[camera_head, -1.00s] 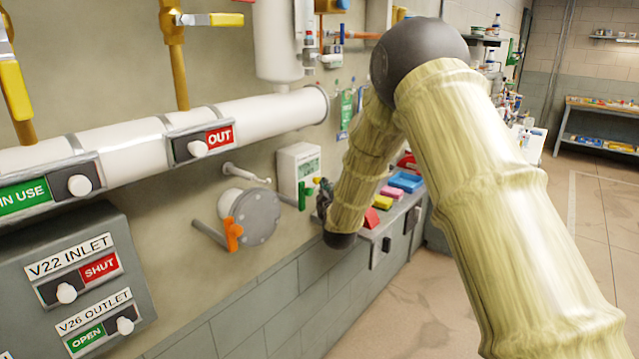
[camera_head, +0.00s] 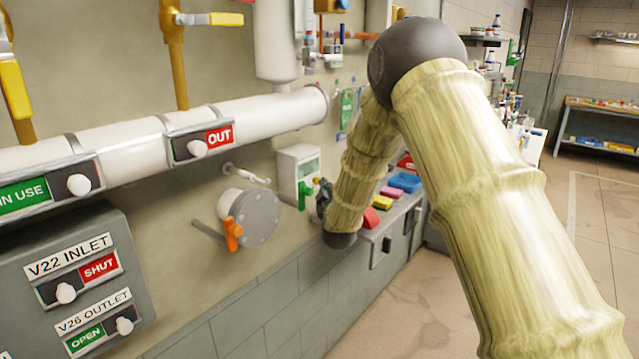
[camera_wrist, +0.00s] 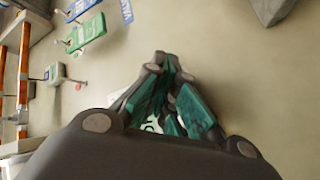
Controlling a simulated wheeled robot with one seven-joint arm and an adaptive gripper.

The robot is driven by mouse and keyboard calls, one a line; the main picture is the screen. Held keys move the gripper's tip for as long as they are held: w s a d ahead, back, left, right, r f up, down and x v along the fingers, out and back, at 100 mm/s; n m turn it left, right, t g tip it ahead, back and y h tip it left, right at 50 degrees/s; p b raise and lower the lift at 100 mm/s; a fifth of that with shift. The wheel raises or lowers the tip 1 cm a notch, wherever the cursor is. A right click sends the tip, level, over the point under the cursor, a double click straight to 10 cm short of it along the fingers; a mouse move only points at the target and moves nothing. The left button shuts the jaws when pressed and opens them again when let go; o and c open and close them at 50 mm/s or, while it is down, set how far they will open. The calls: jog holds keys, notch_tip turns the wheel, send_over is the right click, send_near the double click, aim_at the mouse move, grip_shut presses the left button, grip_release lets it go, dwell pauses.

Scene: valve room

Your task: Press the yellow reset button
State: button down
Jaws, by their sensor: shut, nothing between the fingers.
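A yellow block-like piece (camera_head: 382,202), which may be the yellow reset button, sits on the grey ledge beyond my forearm in the head view. It lies between a red piece (camera_head: 370,217) and a pink piece (camera_head: 391,192); I cannot tell whether it is a button. No yellow button shows in the wrist view. My gripper (camera_head: 323,192) is by the wall, left of these pieces and close to a white box (camera_head: 299,168); my wrist partly hides it. In the wrist view my gripper (camera_wrist: 168,72) is shut and empty, its green-padded fingers pointing toward the pale wall.
A blue piece (camera_head: 405,182) lies farther along the ledge. A round grey flange (camera_head: 256,217) with an orange handle (camera_head: 233,234) stands out from the wall left of my gripper. A white pipe (camera_head: 270,113) runs above. Open floor (camera_head: 400,310) lies to the right.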

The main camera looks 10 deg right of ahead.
jog(key=shift+s+d, duration=0.4)
jog(key=shift+s, duration=0.25)
jog(key=s+d, duration=0.1)
jog(key=s, duration=0.1)
jog(key=s+d+b, duration=0.1)
jog(key=s+d, duration=0.1)
jog(key=shift+d, duration=0.1)
dwell(0.4)
jog(key=s+a+f+m+g+y, duration=0.1)
jog(key=s+f+g, duration=0.2)
jog(key=s+f, duration=0.7)
jog(key=s+a+f+m+g, duration=0.1)
jog(key=s+f+m+g, duration=0.15)
jog(key=s+f, duration=0.75)
jog(key=s+a+f+m+g+y, duration=0.1)
jog(key=s+f+g, duration=0.3)
jog(key=f, duration=1.2)
jog(key=s+a+f+m+g, duration=0.1)
jog(key=s+f+g, duration=0.2)
jog(key=s, duration=0.9)
jog(key=s+a+f+m+g, duration=0.1)
jog(key=s+f+g, duration=0.2)
jog(key=s, duration=1)
jog(key=s+f+m+g, duration=0.2)
jog(key=s+f, duration=0.4)
jog(key=s, duration=0.6)
jog(key=shift+s+a+f+g+y, duration=0.3)
jog(key=shift+s+a+f+g, duration=0.1)
jog(key=shift+g, duration=0.15)
